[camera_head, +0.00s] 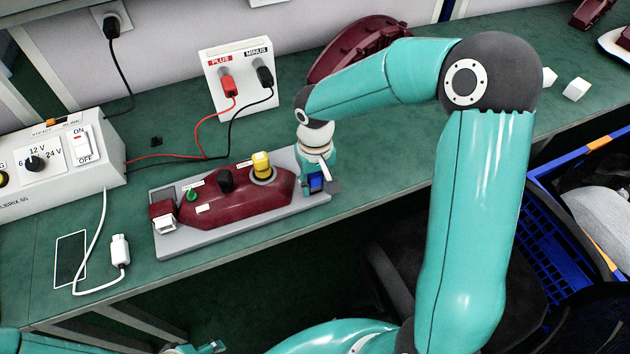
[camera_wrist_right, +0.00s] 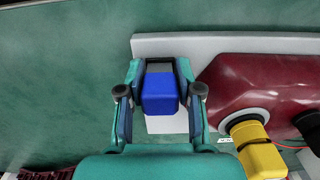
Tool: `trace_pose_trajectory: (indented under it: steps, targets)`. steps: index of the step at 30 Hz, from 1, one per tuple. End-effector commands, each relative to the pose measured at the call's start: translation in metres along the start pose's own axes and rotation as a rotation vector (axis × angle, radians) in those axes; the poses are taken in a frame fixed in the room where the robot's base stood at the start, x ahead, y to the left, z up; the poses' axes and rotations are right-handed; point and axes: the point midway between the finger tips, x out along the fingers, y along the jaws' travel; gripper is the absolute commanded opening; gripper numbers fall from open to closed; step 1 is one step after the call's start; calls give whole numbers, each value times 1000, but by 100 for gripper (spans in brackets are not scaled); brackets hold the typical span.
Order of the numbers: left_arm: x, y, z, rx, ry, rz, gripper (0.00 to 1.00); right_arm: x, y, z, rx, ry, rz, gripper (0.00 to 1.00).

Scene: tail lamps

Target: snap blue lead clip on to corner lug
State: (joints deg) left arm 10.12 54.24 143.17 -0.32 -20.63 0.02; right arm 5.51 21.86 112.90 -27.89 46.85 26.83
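The blue lead clip (camera_head: 316,181) is at the right end of the grey base plate (camera_head: 210,240). It sits between the two fingers of my right gripper (camera_head: 319,187), which points down there. In the right wrist view the blue clip (camera_wrist_right: 159,94) fills the gap between the fingers, over the pale plate corner, with a dark grey part (camera_wrist_right: 158,68) beyond it. I cannot make out the corner lug or whether the clip touches it. The dark red tail lamp (camera_head: 236,199) lies beside the clip. My left gripper (camera_head: 205,348) shows only partly at the bottom edge.
The lamp carries a yellow (camera_head: 262,163), a black (camera_head: 225,180) and a green part (camera_head: 191,195). A white PLUS/MINUS panel (camera_head: 240,98) stands behind, with red and black leads. A power supply (camera_head: 65,160) stands at left.

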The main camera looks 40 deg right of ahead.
Motion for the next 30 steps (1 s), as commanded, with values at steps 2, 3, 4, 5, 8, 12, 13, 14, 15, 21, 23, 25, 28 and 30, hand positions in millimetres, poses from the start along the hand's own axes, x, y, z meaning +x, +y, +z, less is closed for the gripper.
trace_pose_trajectory:
  steps: [2,3,4,5,8,12,13,14,15,21,23,25,28,30]
  targets:
    - [0,0,0,0,0,0,62,0,0,0,0,0,0,52]
    - [0,0,0,0,0,0,62,0,0,0,0,0,0,59]
    - [0,0,0,0,0,0,62,0,0,0,0,0,0,60]
    - [0,0,0,0,0,0,62,0,0,0,0,0,0,60]
    - [0,0,0,0,0,0,62,0,0,0,0,0,0,60]
    - [0,0,0,0,0,0,62,0,0,0,0,1,0,60]
    - [0,0,0,0,0,0,62,-1,0,0,0,1,0,60]
    - [0,0,0,0,0,0,62,-2,0,0,0,1,0,60]
    - [-1,0,0,0,0,0,62,-4,0,0,0,2,0,60]
    - [-1,0,0,0,0,0,62,-30,0,-1,1,5,-1,60]
    - [-1,0,0,0,0,0,62,-41,0,-2,0,7,0,60]
    - [0,0,0,0,0,0,62,-56,-1,-2,-1,7,-1,60]
    - [0,0,0,0,0,0,62,-76,0,-2,0,6,-1,60]
    - [0,0,0,0,0,0,62,-89,-1,-2,-2,6,-1,60]
